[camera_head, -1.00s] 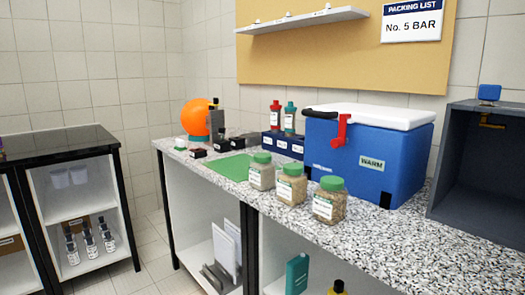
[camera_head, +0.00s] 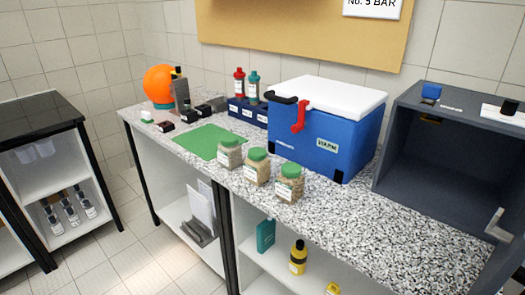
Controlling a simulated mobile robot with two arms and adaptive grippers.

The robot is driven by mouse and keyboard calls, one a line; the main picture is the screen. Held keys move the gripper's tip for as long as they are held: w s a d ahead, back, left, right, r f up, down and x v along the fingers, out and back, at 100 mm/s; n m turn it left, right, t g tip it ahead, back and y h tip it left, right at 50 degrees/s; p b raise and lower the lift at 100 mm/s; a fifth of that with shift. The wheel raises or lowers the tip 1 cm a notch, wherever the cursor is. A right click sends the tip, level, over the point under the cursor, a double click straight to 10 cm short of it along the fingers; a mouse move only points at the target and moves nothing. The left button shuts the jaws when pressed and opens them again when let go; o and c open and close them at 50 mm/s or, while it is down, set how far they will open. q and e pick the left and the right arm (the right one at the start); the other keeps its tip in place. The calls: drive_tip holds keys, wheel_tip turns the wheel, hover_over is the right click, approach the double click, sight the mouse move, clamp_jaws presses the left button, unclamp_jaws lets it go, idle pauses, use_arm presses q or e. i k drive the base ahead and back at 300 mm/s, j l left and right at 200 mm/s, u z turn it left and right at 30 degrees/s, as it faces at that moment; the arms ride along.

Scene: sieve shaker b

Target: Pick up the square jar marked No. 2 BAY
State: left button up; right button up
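Three square jars with green lids stand upright in a row on the speckled worktop, in front of the blue cool box. They are the left jar (camera_head: 229,153), the middle jar (camera_head: 256,167) and the right jar (camera_head: 289,183). Each has a pale label and beige contents. The label print is too small to read, so I cannot tell which is No. 2 BAY. Neither of my grippers shows in the view.
The blue cool box (camera_head: 325,143) with white lid and red latch stands behind the jars. A green mat (camera_head: 208,141) lies to their left. A dark open cabinet (camera_head: 440,165) stands right. The speckled worktop (camera_head: 370,225) is clear at front right. Bottles (camera_head: 298,258) stand on the shelf below.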

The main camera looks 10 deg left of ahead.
sight(229, 150)
drive_tip(key=i+j+z, duration=0.15)
drive_tip(key=j+z, duration=0.3)
drive_tip(key=j, duration=0.3)
drive_tip(key=j+z, duration=0.5)
drive_tip(key=j, duration=0.25)
